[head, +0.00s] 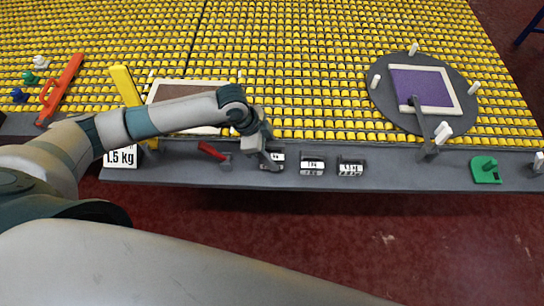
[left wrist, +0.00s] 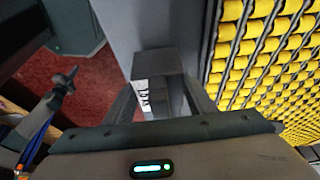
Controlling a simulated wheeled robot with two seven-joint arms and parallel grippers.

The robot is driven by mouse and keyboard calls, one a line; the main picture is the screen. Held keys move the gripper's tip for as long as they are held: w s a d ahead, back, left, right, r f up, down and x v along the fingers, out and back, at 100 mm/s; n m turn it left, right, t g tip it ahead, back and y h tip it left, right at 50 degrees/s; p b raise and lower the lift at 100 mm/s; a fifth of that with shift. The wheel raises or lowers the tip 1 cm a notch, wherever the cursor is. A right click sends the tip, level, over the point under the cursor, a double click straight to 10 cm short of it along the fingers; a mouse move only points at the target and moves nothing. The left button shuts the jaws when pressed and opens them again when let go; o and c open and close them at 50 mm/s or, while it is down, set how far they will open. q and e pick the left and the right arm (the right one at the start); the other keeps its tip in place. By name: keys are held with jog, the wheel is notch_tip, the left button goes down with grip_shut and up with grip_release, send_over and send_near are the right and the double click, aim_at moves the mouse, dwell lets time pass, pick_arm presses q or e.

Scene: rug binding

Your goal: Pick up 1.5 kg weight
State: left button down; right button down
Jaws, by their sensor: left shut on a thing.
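My left gripper (head: 264,158) is at the front ledge of the roller table, shut on a small dark weight with a white label (head: 278,157). The gripper partly covers this weight, and its label cannot be read in full. In the left wrist view the weight's label (left wrist: 146,96) shows between the fingers of my left gripper (left wrist: 160,100). Two similar weights, a middle one (head: 312,165) and a right one (head: 350,167), stand to its right on the ledge. A white card reading 1.5 kg (head: 121,157) stands at the ledge's left end. My right gripper is out of view.
The grey ledge (head: 400,178) fronts a table of yellow rollers (head: 300,60). A red-handled tool (head: 212,150) is left of the gripper. A round grey plate (head: 380,101) with a purple square (head: 422,86) lies at right. A green block (head: 486,170) sits farther right.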

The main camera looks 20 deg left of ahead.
aim_at(276, 143)
pick_arm(q)
jog(key=shift+w+r+b, duration=0.1)
jog(key=shift+r+b, duration=0.8)
jog(key=shift+r, duration=2.7)
